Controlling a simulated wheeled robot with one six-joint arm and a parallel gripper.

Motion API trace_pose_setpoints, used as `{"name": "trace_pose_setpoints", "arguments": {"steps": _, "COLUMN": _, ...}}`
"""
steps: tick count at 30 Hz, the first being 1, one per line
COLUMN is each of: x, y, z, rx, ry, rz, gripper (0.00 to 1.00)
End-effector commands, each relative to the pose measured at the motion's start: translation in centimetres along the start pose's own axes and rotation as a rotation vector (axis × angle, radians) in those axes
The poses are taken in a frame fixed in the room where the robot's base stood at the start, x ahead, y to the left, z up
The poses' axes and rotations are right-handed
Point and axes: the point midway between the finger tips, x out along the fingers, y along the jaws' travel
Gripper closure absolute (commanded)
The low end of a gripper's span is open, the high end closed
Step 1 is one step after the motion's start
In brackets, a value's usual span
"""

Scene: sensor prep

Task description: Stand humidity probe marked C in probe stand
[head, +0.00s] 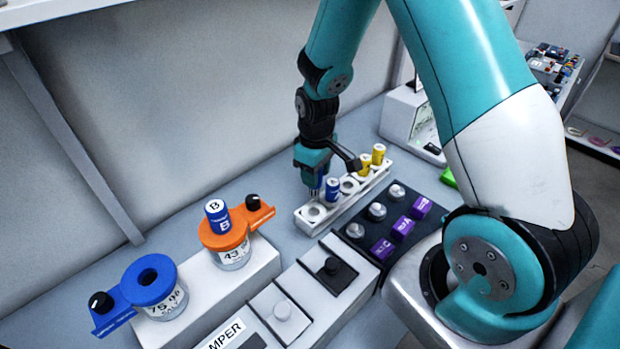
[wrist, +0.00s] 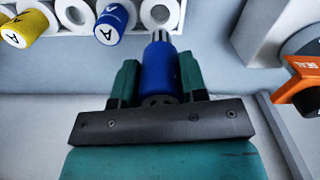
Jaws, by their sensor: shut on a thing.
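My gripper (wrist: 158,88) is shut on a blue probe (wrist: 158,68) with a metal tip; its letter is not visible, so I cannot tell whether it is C. In the head view my gripper (head: 316,180) is just behind the white probe stand (head: 308,226) near its left end, and its probe is mostly hidden. In the wrist view the held tip points toward an empty hole (wrist: 160,13) but looks apart from it. A blue probe marked A (wrist: 112,24) and a yellow probe marked A (wrist: 28,28) stand in the stand, with an empty hole (wrist: 74,14) between them.
A blue probe marked B (head: 217,217) stands in the orange-topped jar (head: 232,254). The blue-topped jar (head: 158,300) has an empty opening. A dark panel (head: 352,237) with purple labels and metal knobs lies in front of the stand.

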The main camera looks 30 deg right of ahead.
Motion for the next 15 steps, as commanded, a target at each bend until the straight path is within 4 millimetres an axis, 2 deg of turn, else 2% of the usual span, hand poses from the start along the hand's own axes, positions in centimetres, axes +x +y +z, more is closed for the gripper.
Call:
{"name": "trace_pose_setpoints", "arguments": {"steps": 1, "x": 0.7, "y": 0.0, "z": 0.0, "rx": 0.000, "ry": 0.000, "rz": 0.000, "gripper": 0.86}}
{"name": "trace_pose_setpoints", "arguments": {"steps": 8, "x": 1.6, "y": 0.0, "z": 0.0, "rx": 0.000, "ry": 0.000, "rz": 0.000, "gripper": 0.86}}
{"name": "trace_pose_setpoints", "arguments": {"steps": 15, "x": 4.1, "y": -0.1, "z": 0.0, "rx": -0.001, "ry": -0.001, "rz": -0.001, "gripper": 0.86}}
